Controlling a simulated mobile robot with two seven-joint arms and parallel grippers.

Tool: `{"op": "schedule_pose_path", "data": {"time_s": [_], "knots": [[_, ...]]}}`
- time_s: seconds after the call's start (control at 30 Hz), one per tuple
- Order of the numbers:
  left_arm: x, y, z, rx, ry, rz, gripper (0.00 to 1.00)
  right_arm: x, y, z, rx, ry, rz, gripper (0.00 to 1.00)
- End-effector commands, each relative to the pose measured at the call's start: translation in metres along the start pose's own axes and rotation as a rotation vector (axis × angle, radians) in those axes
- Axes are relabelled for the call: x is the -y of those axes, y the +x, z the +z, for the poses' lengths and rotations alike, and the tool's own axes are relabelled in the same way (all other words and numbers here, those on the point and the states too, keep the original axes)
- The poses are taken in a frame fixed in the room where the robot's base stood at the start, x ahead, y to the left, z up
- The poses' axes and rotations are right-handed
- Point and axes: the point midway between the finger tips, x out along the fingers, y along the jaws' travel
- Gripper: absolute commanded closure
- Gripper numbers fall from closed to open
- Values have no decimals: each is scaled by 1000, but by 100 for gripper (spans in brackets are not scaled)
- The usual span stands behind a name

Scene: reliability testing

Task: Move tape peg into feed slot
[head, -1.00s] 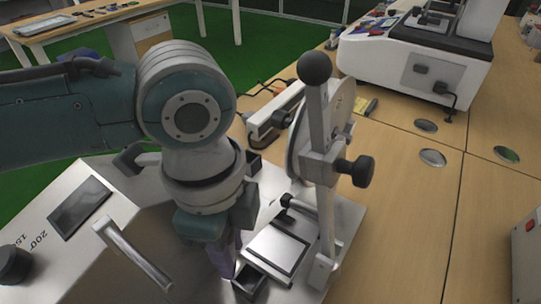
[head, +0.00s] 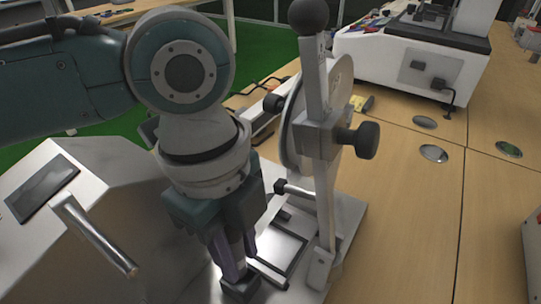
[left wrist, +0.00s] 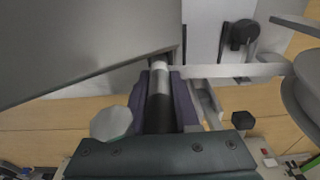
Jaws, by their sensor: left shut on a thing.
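My left gripper (head: 236,268) points down with its purple fingers at the metal base of the test machine. It is shut on a dark rod with a pale band, seen between the fingers in the left wrist view (left wrist: 160,98); I take it for the tape peg. In the head view the fingers hide the peg. A small black square holder (head: 240,291), perhaps the feed slot, is directly below the fingertips. Whether the peg's end is inside it I cannot tell. My right gripper is not in view.
An upright lever with a black ball (head: 309,16) and a round disc stands just right of my left gripper. A sloped metal housing with a bar handle (head: 95,236) is at the left. A white machine (head: 413,62) stands behind.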

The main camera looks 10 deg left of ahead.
Motion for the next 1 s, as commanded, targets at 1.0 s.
{"op": "schedule_pose_path", "data": {"time_s": [1.0], "knots": [[0,3,0,0,0,0,100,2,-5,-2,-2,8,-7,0]]}}
